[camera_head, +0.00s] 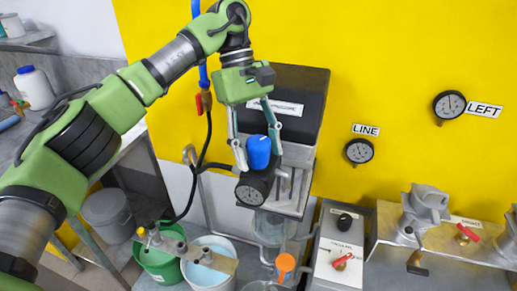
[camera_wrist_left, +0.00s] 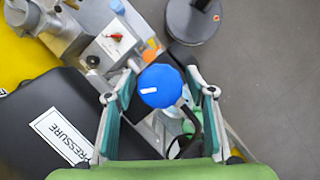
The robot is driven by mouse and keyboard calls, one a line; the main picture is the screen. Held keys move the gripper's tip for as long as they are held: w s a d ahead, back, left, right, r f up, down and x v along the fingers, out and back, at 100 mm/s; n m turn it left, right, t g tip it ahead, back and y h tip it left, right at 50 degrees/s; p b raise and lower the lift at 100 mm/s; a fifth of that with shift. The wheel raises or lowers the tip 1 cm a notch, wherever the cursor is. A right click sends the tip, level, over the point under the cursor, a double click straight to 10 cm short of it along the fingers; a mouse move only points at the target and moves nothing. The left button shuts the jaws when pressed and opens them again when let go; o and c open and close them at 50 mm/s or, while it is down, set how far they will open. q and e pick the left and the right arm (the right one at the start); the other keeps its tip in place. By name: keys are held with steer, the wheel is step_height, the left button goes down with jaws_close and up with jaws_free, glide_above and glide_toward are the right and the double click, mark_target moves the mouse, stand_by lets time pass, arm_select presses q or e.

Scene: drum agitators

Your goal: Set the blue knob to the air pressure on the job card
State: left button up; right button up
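The blue knob (camera_head: 258,152) sits on the regulator, above a round black-rimmed dial (camera_head: 250,191) too small to read. In the left wrist view the knob (camera_wrist_left: 162,88) shows its round top with a short white mark towards the left. My left gripper (camera_head: 257,156) points down with one finger on each side of the knob. In the wrist view its fingers (camera_wrist_left: 163,80) stand apart, with narrow gaps beside the knob; contact is not clear. A label ending in "PRESSURE" (camera_wrist_left: 62,135) is on the dark box. I see no readable job card. My right gripper is out of view.
The dark box (camera_head: 302,88) stands close behind my left gripper. A red-handled valve (camera_head: 205,102) on a blue hose is to its left. Wall gauges marked LINE (camera_head: 358,151) and LEFT (camera_head: 449,104) are to the right. A green bucket (camera_head: 160,256) stands below.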

mark_target(256, 138)
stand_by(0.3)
arm_select(q)
steer(key=shift+v, duration=3.7)
